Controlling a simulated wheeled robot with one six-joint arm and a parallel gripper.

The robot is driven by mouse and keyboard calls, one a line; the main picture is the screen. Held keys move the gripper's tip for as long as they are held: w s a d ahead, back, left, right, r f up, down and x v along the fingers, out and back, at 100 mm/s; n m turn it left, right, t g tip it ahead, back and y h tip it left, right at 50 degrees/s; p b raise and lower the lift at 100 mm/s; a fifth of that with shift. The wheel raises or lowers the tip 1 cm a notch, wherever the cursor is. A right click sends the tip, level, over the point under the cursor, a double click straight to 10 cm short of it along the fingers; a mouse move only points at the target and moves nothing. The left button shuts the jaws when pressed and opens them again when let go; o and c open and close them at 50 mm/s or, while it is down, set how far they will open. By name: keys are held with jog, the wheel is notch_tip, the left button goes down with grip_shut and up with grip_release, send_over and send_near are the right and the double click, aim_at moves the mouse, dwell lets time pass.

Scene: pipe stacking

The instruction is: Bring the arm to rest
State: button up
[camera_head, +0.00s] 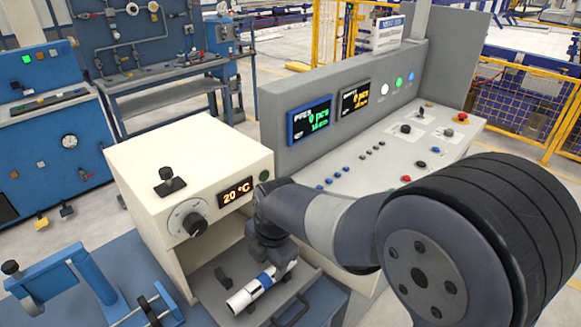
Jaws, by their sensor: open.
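My arm reaches in from the right, its large dark joint filling the lower right corner. My gripper (270,262) points down at the front recess of a cream machine (165,200), and its fingers are partly hidden. The jaws are open. A white pipe (243,299) with a blue band lies tilted in the recess, right under the gripper. I cannot tell whether the fingers touch the pipe.
The cream machine has a black knob (194,223) and a display reading 20 °C (236,191). A grey control console (400,150) with buttons stands close behind my arm. A blue fixture (95,290) stands at the lower left. Yellow fencing (535,100) is behind.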

aim_at(265, 277)
jog(key=f, duration=0.3)
jog(key=a+f, duration=0.1)
jog(key=f, duration=0.2)
jog(key=w+f, duration=0.1)
jog(key=f, duration=0.2)
jog(key=shift+a+f+p, duration=0.15)
jog(key=shift+p, duration=0.25)
jog(key=shift+w+r, duration=0.1)
jog(key=shift+r, duration=0.1)
